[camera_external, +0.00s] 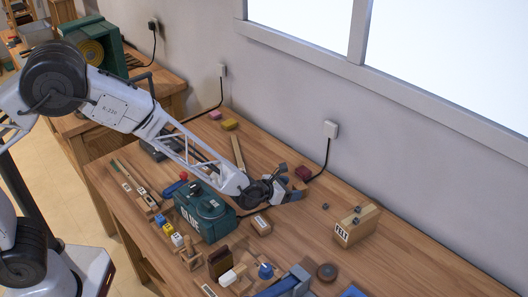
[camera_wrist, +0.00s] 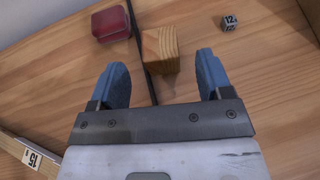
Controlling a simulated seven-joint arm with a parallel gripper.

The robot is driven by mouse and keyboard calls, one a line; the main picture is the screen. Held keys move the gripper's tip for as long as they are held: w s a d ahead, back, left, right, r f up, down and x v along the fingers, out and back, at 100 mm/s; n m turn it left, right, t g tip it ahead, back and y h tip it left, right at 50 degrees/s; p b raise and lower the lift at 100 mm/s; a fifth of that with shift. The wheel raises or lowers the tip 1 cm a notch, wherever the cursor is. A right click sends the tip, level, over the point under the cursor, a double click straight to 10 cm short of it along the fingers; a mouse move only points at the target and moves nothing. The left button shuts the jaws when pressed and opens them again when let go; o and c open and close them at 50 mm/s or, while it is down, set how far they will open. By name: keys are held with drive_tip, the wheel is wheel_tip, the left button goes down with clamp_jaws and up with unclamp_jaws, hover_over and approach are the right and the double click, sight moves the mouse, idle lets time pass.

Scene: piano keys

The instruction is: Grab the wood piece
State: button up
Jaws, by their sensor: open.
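A wood piece (camera_wrist: 160,48), a small light block with visible grain, stands on the workbench in the wrist view. It is ahead of my gripper (camera_wrist: 164,78), roughly centred between the two blue fingers and just beyond their tips. The fingers are open, with nothing between them. In the external view my gripper (camera_external: 289,183) is low over the bench near the wall, and I cannot make out the wood piece there.
A red block (camera_wrist: 110,24) sits left of the wood piece, and a black cord runs close beside it. A small numbered cube (camera_wrist: 229,23) is to the right. A green glue box (camera_external: 203,211) and a felt box (camera_external: 357,226) stand on the bench (camera_external: 420,262).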

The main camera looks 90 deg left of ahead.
sight(296, 188)
drive_tip(key=shift+w, duration=0.1)
drive_tip(key=shift+x, duration=2.8)
drive_tip(key=c, duration=1)
drive_tip(key=shift+r, duration=4.95)
